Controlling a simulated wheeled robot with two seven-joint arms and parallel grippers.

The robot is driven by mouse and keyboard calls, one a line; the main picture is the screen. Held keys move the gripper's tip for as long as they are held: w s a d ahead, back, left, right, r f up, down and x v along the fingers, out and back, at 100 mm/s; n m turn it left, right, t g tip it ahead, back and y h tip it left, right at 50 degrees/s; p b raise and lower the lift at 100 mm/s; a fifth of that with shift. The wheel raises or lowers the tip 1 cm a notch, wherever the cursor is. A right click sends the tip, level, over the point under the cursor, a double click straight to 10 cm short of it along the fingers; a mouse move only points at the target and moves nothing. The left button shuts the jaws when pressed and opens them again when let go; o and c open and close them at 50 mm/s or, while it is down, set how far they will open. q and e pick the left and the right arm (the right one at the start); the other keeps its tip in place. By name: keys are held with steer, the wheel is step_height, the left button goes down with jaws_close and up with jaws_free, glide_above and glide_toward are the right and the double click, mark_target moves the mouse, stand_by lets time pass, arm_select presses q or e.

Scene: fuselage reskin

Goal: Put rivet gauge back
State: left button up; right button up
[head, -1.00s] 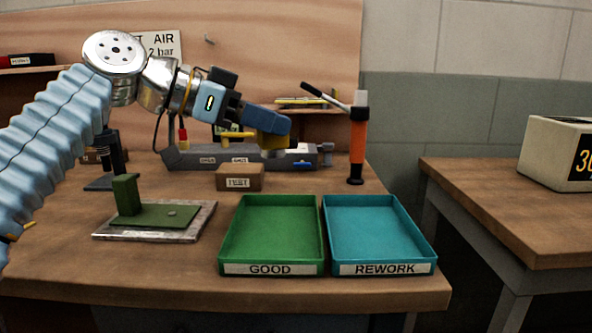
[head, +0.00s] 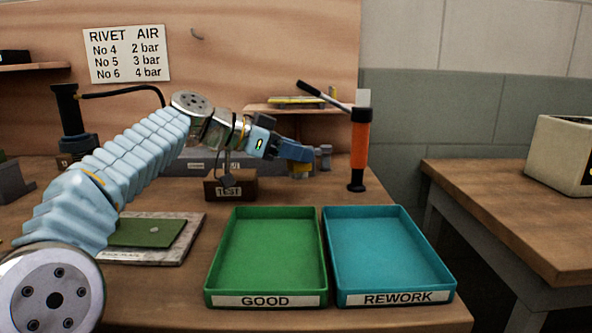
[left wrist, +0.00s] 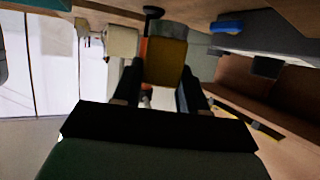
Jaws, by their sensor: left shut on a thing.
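My left gripper (head: 304,156) reaches across the back of the bench and is shut on an ochre-yellow block (left wrist: 166,62), which I take for the rivet gauge. In the left wrist view the block sits between the two dark fingers. The gripper is just left of the orange-handled tool (head: 358,150) and near the right end of the long grey fixture (head: 232,160). Whether the block touches the fixture or bench cannot be told. My right gripper is not in view.
A brown TEST block (head: 230,190) stands behind the green GOOD tray (head: 267,299). The teal REWORK tray (head: 398,297) is beside it; both are empty. A wall shelf (head: 290,108) is behind the gripper. A plate with a green panel (head: 150,232) lies at left.

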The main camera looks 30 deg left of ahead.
mark_target(288, 166)
arm_select(q)
steer(key=shift+w+f, duration=0.25)
steer(key=shift+f, duration=0.1)
steer(key=shift+w+a+f, duration=0.1)
steer(key=shift+w+f, duration=0.1)
steer(key=shift+f, duration=1.55)
steer(key=shift+f+b, duration=0.1)
steer(key=shift+b, duration=0.2)
steer(key=o, duration=1.2)
steer(key=shift+c, duration=0.2)
steer(key=shift+s+a+r, duration=0.15)
steer(key=shift+r, duration=0.05)
steer(key=v, duration=1.1)
steer(key=shift+s, duration=0.3)
steer(key=shift+a+r, duration=0.1)
